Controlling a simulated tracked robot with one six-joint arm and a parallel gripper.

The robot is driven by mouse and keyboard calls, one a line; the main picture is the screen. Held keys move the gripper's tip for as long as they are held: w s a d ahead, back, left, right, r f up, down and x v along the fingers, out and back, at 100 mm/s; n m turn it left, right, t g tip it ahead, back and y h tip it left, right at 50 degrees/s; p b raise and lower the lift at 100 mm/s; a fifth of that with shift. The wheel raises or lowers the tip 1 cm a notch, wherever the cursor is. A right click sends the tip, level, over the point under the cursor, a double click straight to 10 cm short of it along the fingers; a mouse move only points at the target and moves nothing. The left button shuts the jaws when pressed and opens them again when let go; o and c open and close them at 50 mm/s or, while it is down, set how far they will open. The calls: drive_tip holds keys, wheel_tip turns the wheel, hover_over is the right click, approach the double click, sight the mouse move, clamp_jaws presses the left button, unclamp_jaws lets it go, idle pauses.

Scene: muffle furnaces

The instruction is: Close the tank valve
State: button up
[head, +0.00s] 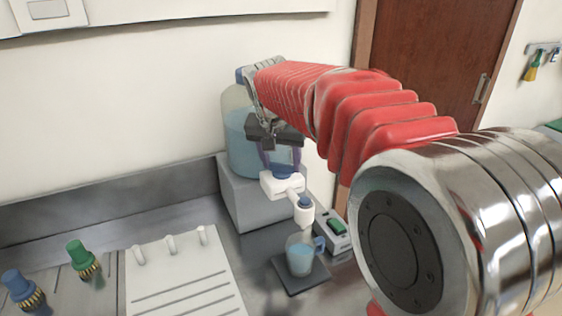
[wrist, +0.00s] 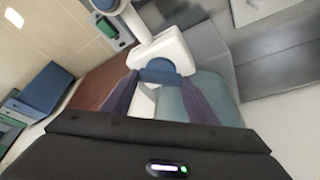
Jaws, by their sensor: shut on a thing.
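The tank (head: 243,135) is a clear bottle of blue liquid on a grey block (head: 240,200), partly hidden by my arm. A white tap with a spout (head: 275,185) sticks out from its lower front; it also shows in the wrist view (wrist: 172,47). My gripper (head: 281,168) points down over the tap. Its two purple fingers are shut on the blue valve handle, which shows between the fingertips in the wrist view (wrist: 160,72). A clear mug (head: 299,258) holding blue liquid stands under the spout on a dark flat plate (head: 290,283). Any flow from the spout cannot be made out.
A small device with a green switch (head: 336,227) stands just right of the mug. A wall rises behind; a brown door (head: 425,50) is at right.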

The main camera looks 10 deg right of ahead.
drive_tip(key=n, duration=0.2)
drive_tip(key=n+y, duration=0.1)
drive_tip(key=n, duration=0.1)
drive_tip(key=shift+d+t, duration=0.2)
drive_tip(key=shift+t, duration=0.2)
drive_tip(key=shift+n+y, duration=0.9)
drive_tip(key=shift+n, duration=1)
drive_tip(key=o, duration=1)
drive_tip(key=shift+o, duration=0.2)
drive_tip(key=v, duration=1.3)
drive_tip(key=shift+d+r, duration=0.15)
drive_tip(key=shift+r, duration=0.25)
